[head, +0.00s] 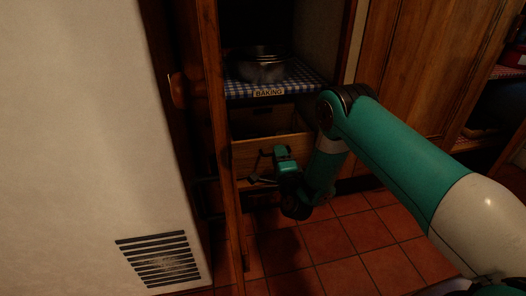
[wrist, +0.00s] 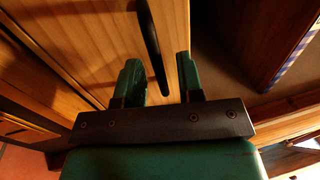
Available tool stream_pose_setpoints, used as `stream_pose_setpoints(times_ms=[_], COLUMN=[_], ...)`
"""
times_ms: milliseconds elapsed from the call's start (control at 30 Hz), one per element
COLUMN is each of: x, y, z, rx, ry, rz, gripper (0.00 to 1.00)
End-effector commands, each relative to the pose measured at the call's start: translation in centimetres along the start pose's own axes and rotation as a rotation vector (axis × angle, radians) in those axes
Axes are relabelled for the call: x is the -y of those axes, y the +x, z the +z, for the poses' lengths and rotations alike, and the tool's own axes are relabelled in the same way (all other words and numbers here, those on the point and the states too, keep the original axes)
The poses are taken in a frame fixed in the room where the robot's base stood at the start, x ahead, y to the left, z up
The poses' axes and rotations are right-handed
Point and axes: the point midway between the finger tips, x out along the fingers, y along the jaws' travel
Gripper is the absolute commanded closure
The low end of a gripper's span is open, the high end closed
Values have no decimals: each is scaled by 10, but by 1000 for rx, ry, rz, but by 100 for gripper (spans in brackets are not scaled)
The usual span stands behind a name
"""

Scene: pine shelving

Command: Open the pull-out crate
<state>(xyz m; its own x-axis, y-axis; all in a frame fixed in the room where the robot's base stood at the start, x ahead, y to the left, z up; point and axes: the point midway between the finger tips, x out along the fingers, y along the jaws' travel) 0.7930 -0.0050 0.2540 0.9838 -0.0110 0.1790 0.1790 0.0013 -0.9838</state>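The pull-out crate (head: 246,154) has a light wooden front and sits low in the cabinet, below the shelf labelled BAKING. Its front also fills much of the wrist view (wrist: 95,40), with a black bar handle (wrist: 151,42) on it. My gripper (head: 262,168) is at the crate front in the head view. In the wrist view its two green fingers (wrist: 158,78) are apart, with the end of the handle between them. Gaps show on both sides of the handle, so the fingers do not look closed on it. The gripper partly hides the crate front in the head view.
An open wooden door (head: 222,140) with a round knob (head: 179,90) stands close left of the crate. A pale appliance (head: 80,120) fills the far left. A metal bowl (head: 260,68) sits on the checked shelf above. Tiled floor (head: 335,245) lies clear in front.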

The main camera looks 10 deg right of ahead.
Motion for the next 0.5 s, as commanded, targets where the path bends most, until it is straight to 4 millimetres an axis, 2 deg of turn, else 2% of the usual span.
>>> stream_pose_setpoints(times_ms=[400,433,500], x=[1,1,1], y=[4,4,4], z=[10,11,12], rx=[14,15,16], ry=[2,3,3], rz=[1,1,1], gripper=[66,68,84])
